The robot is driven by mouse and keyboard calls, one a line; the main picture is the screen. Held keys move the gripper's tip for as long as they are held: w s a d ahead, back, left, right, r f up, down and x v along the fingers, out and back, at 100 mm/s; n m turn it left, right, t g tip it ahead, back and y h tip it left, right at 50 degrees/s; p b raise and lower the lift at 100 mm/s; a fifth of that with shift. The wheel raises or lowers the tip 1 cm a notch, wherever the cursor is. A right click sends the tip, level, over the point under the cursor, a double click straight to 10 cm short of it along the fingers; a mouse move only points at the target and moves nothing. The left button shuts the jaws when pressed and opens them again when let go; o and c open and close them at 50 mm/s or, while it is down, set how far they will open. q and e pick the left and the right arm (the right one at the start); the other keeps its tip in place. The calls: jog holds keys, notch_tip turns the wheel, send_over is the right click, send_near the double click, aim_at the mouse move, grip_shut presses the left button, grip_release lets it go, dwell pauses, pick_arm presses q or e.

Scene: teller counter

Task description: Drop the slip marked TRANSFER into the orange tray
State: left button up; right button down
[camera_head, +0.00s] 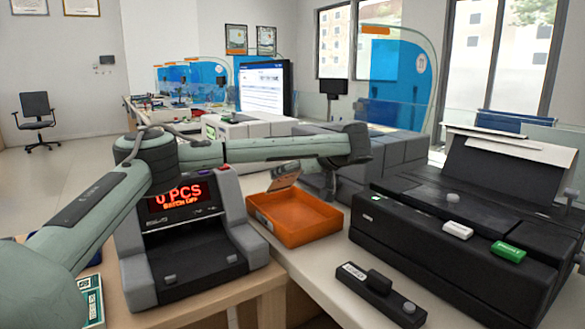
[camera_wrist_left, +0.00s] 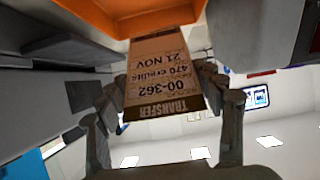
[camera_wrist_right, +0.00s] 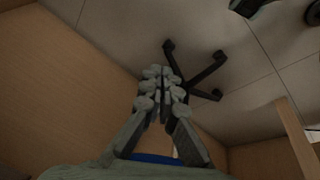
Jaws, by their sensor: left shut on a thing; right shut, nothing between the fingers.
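The slip marked TRANSFER (camera_wrist_left: 166,75) is a tan card with dark print and a dark band, shown upside down in the left wrist view. My left gripper (camera_wrist_left: 165,88) is shut on it. In the head view the slip (camera_head: 286,172) hangs over the back part of the orange tray (camera_head: 270,235), apart from the tray floor. The orange tray stands on the counter and its visible floor looks empty. Its rim also shows at the top of the left wrist view (camera_wrist_left: 95,14). My right gripper (camera_wrist_right: 163,82) is shut and empty, away from the counter top.
A banknote counter (camera_head: 190,245) with a red display stands left of the tray. A black printer-like machine (camera_head: 450,240) stands to the right. A small black device (camera_head: 380,294) lies on the counter in front. Grey boxy equipment (camera_head: 385,160) stands behind the tray.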

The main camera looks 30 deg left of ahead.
pick_arm(q)
jog(key=shift+f+b, duration=0.35)
jog(key=shift+f, duration=1.5)
pick_arm(e)
jog(key=shift+v, duration=1)
jog(key=shift+w+d+r, duration=0.15)
jog(key=shift+r, duration=0.05)
pick_arm(q)
jog(key=o, duration=1)
pick_arm(e)
jog(key=shift+f, duration=0.1)
